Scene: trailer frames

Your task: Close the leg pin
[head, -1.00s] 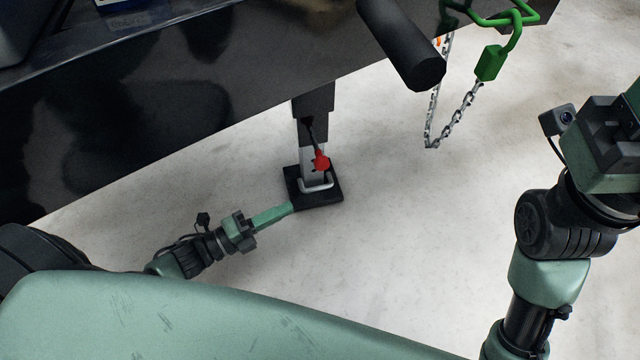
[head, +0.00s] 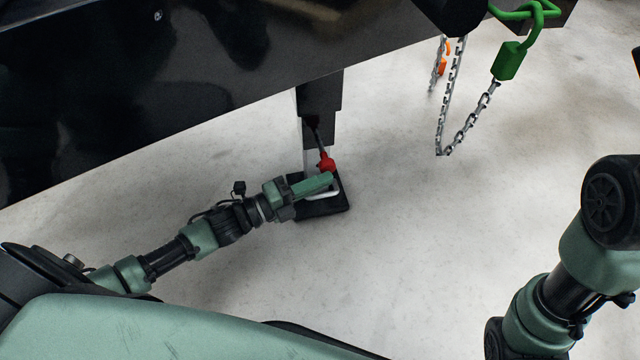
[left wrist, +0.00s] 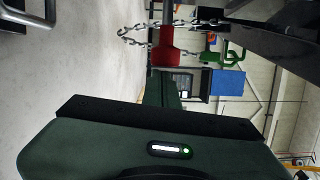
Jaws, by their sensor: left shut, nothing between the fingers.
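The trailer leg (head: 321,95) stands under the dark trailer, with its black foot plate (head: 325,208) on the floor. The leg pin shows as a dark lever with a red knob (head: 326,162), low on the leg. My left gripper (head: 331,179) is shut and empty, its fingertips just below the red knob in the head view and over part of the foot plate. In the left wrist view, the red knob (left wrist: 167,47) is straight ahead of my green fingers (left wrist: 160,86). I cannot tell whether they touch. My right gripper is out of view.
A chain (head: 462,135) hangs from the trailer, with a green hook (head: 510,60) at the upper right. The dark trailer side (head: 130,100) overhangs the leg. A light metal handle (head: 335,193) sits on the foot plate. The floor right of the leg is clear.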

